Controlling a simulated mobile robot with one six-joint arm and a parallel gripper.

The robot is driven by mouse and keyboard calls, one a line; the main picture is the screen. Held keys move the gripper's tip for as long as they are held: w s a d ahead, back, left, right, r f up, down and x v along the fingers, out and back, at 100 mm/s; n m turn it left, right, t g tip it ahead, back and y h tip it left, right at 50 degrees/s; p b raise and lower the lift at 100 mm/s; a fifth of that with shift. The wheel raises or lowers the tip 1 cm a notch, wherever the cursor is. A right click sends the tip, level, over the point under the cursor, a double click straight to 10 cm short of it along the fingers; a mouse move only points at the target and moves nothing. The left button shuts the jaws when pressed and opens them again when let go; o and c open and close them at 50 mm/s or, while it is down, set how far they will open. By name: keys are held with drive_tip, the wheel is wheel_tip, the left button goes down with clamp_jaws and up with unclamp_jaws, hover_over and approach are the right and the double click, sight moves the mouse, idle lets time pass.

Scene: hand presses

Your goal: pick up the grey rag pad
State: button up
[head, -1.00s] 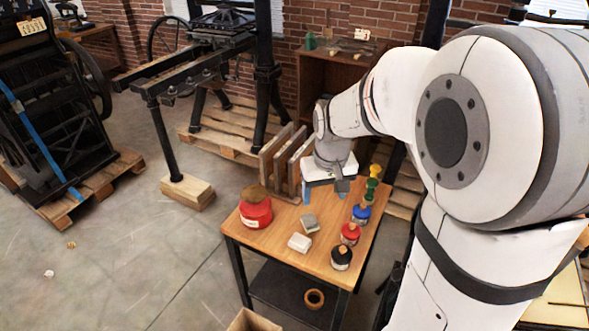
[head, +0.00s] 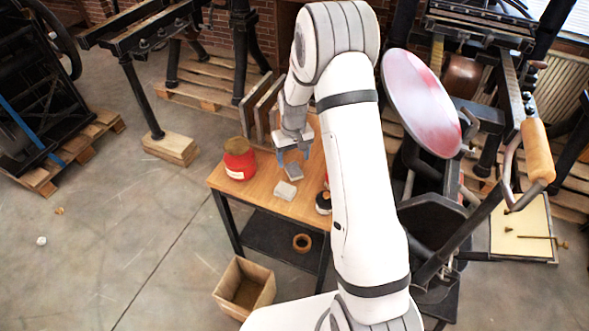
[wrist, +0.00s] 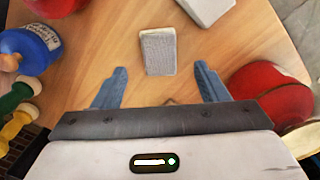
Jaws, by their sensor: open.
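The grey rag pad (head: 294,171) lies flat on the small wooden table, just beyond a white block (head: 285,190). In the wrist view the pad (wrist: 158,52) is a pale grey rectangle with a darker near edge, free on all sides. My gripper (head: 293,160) is over the table, close to the pad. In the wrist view its two blue fingers (wrist: 160,75) are spread and empty, with the pad ahead, roughly centred between their lines. I cannot tell the exact height of the fingertips above the table.
A red tin (head: 239,160) with a brown top stands left of the pad; it shows at right in the wrist view (wrist: 280,95). A blue jar (wrist: 30,48) and other containers stand opposite. Upright boards stand behind. An empty wooden box (head: 244,288) is on the floor.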

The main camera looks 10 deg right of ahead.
sight(294, 168)
wheel_tip(294, 168, down, 4)
drive_tip(key=shift+s+d+f+p, duration=0.1)
drive_tip(key=shift+p, duration=0.4)
drive_tip(key=c, duration=1.1)
drive_tip(key=shift+r, duration=0.2)
wheel_tip(294, 168, up, 10)
drive_tip(key=shift+f+b, duration=0.1)
drive_tip(key=shift+b, duration=0.95)
